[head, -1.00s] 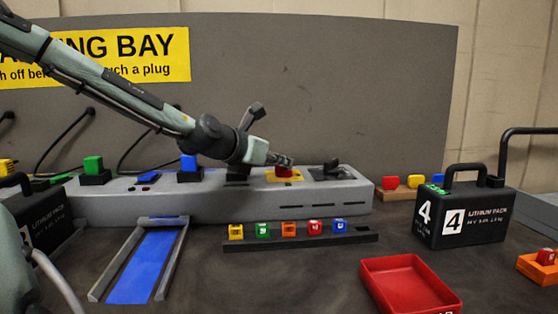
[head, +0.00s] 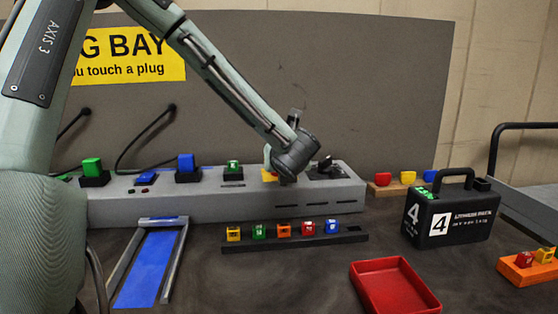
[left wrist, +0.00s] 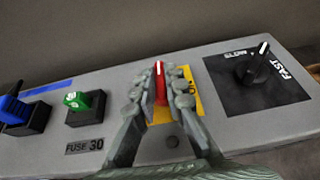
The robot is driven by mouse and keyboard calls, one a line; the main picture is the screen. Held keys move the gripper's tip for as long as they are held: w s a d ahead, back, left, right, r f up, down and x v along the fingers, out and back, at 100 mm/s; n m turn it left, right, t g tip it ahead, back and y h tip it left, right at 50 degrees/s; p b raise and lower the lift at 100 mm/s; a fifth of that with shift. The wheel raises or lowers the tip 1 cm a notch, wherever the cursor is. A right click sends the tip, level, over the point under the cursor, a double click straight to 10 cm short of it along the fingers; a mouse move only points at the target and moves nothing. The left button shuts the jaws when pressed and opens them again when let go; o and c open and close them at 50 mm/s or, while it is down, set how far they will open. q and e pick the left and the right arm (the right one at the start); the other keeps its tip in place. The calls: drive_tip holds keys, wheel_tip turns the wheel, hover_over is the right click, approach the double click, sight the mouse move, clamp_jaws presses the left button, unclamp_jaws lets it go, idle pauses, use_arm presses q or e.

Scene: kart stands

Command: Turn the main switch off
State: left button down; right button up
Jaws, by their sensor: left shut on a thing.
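The main switch is a red handle (left wrist: 160,70) on a yellow plate (left wrist: 193,98), set in the top of the grey console (left wrist: 215,125). In the left wrist view the handle points roughly up the picture, toward the back of the console. My left gripper (left wrist: 160,84) is shut on the red handle, one finger on each side. My right gripper is not in view.
A black SLOW/FAST knob (left wrist: 258,65) sits right of the switch, and a green fuse (left wrist: 77,101) marked 30 sits left. In front are a rack (head: 240,246) of coloured fuses, a red tray (head: 360,290) and a black battery pack (head: 452,216).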

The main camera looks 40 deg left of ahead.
use_arm(q)
drive_tip(key=shift+y, duration=0.3)
drive_tip(key=c, duration=1.6)
unclamp_jaws()
drive_tip(key=v, duration=1.2)
drive_tip(key=shift+w+r, duration=0.15)
drive_tip(key=shift+r, duration=0.05)
drive_tip(key=shift+f, duration=0.1)
